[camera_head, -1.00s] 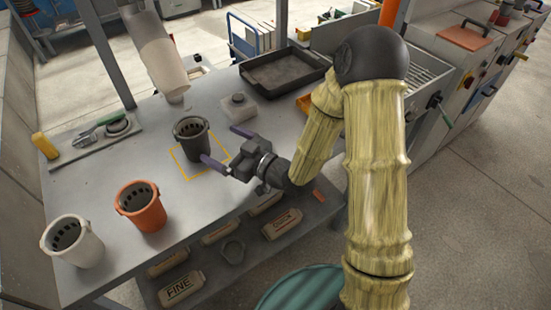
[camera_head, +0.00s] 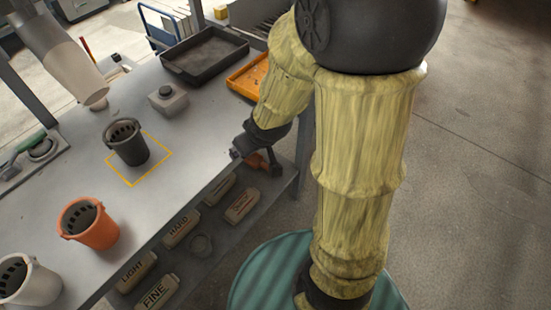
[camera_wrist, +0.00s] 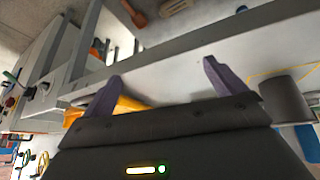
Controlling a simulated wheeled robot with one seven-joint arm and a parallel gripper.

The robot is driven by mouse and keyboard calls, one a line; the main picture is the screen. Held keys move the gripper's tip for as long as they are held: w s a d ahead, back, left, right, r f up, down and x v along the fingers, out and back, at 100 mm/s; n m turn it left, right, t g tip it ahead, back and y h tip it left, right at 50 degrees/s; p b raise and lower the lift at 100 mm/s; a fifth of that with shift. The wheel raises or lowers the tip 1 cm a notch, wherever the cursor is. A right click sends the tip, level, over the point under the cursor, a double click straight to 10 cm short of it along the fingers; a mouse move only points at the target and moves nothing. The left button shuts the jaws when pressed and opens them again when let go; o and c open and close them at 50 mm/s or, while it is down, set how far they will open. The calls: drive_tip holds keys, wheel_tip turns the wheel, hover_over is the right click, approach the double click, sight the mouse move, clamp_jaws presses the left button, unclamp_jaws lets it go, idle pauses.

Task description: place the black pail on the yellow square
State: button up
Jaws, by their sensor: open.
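The black pail (camera_head: 129,148) stands upright on the grey bench in the head view. Its base appears to be inside the yellow square (camera_head: 153,168), a thin outline on the bench top; the pail hides part of that outline. My gripper (camera_head: 236,154) is to the right of the pail, clear of it, near the bench's front edge; its fingers are hard to make out there. In the wrist view my gripper (camera_wrist: 160,78) shows two purple fingers wide apart with nothing between them. The pail (camera_wrist: 285,100) shows at the right there, outside the fingers, beside part of the yellow line.
An orange pail (camera_head: 92,228) and a white pail (camera_head: 28,284) stand nearer on the bench. A lidded container (camera_head: 168,102), a dark tray (camera_head: 205,58) and an orange tray (camera_head: 247,76) are behind. Labelled blocks (camera_head: 157,293) lie on the shelf below.

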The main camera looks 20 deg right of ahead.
drive_tip(key=s+d+r+m+g, duration=0.1)
drive_tip(key=s+d+m+g, duration=0.1)
drive_tip(key=s, duration=0.6)
drive_tip(key=shift+d+r+m+g+h, duration=0.4)
drive_tip(key=shift+m+g, duration=0.2)
